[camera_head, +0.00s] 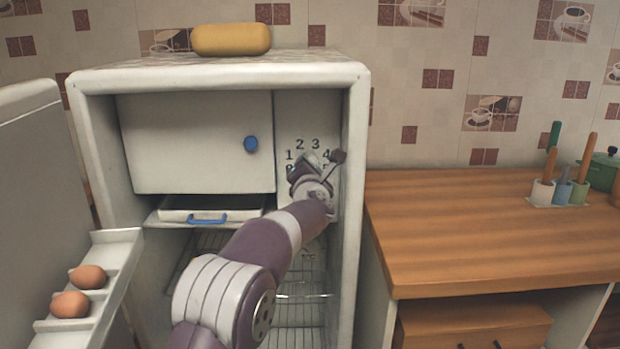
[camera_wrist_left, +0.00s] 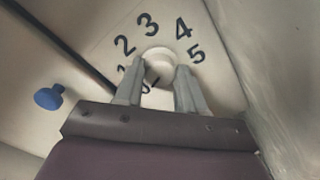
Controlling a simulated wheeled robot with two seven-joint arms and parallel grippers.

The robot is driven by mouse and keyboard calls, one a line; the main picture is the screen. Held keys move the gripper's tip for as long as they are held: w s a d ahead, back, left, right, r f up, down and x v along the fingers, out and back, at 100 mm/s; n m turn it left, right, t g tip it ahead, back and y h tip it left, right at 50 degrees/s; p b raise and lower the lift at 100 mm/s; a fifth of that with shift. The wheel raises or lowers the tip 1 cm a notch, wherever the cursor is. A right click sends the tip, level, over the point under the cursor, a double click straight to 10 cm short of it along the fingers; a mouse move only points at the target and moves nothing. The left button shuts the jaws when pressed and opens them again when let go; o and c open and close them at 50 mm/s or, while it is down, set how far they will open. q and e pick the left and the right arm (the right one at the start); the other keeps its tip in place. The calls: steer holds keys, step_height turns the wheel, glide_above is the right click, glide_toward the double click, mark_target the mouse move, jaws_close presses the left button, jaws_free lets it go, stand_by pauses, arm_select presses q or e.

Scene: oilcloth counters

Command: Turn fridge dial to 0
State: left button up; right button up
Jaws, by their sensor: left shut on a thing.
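The open fridge (camera_head: 354,200) stands at centre left, with a numbered dial panel (camera_head: 297,112) inside at its upper right. In the left wrist view, the round white dial (camera_wrist_left: 158,56) sits among the numerals 1 to 5, and the 0 below is partly covered. My left gripper (camera_wrist_left: 160,74) is shut on the dial, one finger on each side. In the head view, my left gripper (camera_head: 319,165) hides the dial. My right gripper is not in view.
A freezer door (camera_head: 190,140) with a blue knob (camera_head: 251,144) is closed left of the panel. The fridge side wall is close on the right. The open fridge door (camera_head: 35,180) holds eggs (camera_head: 88,277). A wooden counter (camera_head: 480,225) stands to the right.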

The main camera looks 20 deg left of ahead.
arm_select(q)
steer(key=shift+f+n, duration=0.35)
steer(key=shift+n, duration=0.05)
steer(key=o, duration=1)
steer(key=shift+o, duration=0.3)
steer(key=shift+a+r, duration=0.1)
steer(key=shift+r, duration=0.1)
steer(key=shift+s, duration=0.15)
steer(key=b+v, duration=0.3)
steer(key=v, duration=0.9)
steer(key=shift+s, duration=0.25)
